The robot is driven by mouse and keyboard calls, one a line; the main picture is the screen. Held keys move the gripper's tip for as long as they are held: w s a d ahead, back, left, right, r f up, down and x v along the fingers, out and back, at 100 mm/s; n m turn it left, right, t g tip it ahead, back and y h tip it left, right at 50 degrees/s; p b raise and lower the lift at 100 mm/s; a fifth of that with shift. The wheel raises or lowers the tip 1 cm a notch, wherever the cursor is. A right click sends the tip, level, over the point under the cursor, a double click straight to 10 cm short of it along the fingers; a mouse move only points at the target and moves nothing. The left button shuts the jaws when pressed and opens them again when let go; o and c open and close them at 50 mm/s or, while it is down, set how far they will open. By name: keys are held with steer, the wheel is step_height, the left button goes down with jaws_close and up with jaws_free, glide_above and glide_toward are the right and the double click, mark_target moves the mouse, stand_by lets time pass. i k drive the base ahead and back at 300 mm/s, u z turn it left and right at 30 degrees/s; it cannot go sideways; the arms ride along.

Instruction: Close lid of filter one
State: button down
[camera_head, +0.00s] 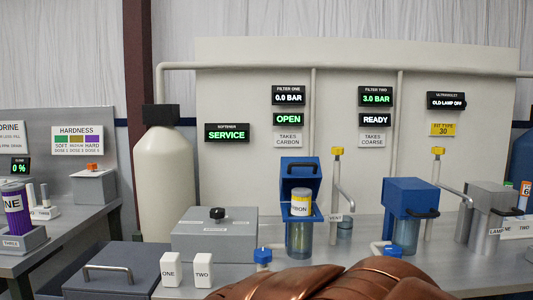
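Filter one is the left blue housing, with its clear bowl (299,240) below. Its blue lid (288,184) stands raised behind the opening, with a dark handle (300,168) on it. A carbon cartridge (300,203) with a yellow band stands in the housing, its upper part showing above the rim. The sign over it (288,119) reads OPEN, and the display above that (289,98) reads 0.0 BAR. Copper-coloured parts of my arm fill the bottom middle of the view. My gripper is not in view.
Filter two (411,197) stands to the right with its lid shut, under a READY sign (375,119). A vent pipe with a yellow valve (337,153) rises close to filter one's right. A grey box (214,236) and white blocks (171,272) are to the left.

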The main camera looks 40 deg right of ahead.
mark_target(295, 172)
steer(key=z, duration=0.15)
steer(key=i, duration=0.9)
steer(key=z, duration=0.6)
